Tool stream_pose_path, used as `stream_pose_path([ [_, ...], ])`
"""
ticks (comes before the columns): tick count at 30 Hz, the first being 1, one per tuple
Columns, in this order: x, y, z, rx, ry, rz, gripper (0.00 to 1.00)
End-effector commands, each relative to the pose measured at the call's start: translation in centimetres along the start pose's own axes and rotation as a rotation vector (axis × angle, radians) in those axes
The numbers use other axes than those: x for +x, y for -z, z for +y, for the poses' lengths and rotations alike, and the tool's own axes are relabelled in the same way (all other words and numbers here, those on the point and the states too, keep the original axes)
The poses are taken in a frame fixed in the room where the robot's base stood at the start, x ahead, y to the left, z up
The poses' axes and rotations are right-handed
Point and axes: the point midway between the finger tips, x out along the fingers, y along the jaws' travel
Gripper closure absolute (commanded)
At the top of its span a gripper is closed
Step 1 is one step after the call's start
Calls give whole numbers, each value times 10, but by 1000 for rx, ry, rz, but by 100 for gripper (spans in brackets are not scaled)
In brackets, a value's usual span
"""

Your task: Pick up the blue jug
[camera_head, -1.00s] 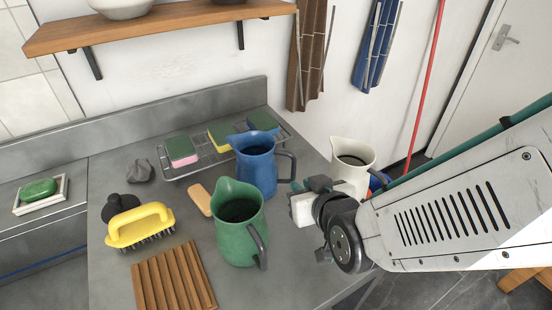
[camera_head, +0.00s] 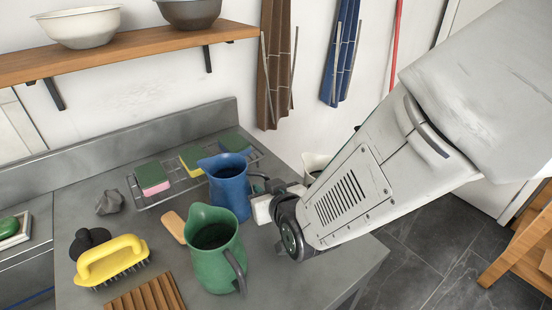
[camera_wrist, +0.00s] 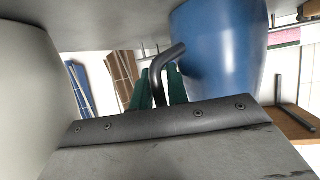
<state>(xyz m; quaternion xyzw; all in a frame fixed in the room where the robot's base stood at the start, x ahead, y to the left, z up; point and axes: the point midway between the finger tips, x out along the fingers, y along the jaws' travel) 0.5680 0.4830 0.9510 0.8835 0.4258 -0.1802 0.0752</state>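The blue jug (camera_head: 229,187) stands upright on the grey counter, behind the green jug (camera_head: 215,250). Its dark handle points right, towards my gripper (camera_head: 264,193). In the wrist view the blue jug (camera_wrist: 218,50) fills the upper right, and its black handle (camera_wrist: 161,66) passes between the two dark green fingers of my gripper (camera_wrist: 159,87). The fingers lie close on either side of the handle. Whether they press on it is unclear, as the wrist housing hides their lower parts.
A cream jug (camera_head: 315,163) is mostly hidden behind my arm. A wire rack (camera_head: 190,182) with sponges lies behind the blue jug. A yellow brush (camera_head: 110,260), a wooden rack (camera_head: 150,296) and a tan block (camera_head: 173,226) are left of the green jug. A shelf (camera_head: 130,50) hangs above.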

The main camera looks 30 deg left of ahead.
Motion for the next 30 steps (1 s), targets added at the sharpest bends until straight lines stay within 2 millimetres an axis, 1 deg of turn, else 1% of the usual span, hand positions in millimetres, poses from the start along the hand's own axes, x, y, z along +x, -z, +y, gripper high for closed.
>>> stream_pose_path([
  [1, 0, 0, 0, 0, 0, 0, 84],
  [2, 0, 0, 0, 0, 0, 0, 87],
  [3, 0, 0, 0, 0, 0, 0, 98],
  [4, 0, 0, 0, 0, 0, 0, 100],
  [13, 0, 1, 0, 0, 0, 1, 100],
  [16, -3, 7, 0, 0, 0, 3, 100],
  [20, -11, 27, -1, 1, 0, 7, 100],
  [24, -22, 55, -2, 1, 1, 7, 100],
  [27, -30, 72, -2, 2, 0, 7, 100],
  [30, -35, 84, -2, 0, 0, 4, 100],
])
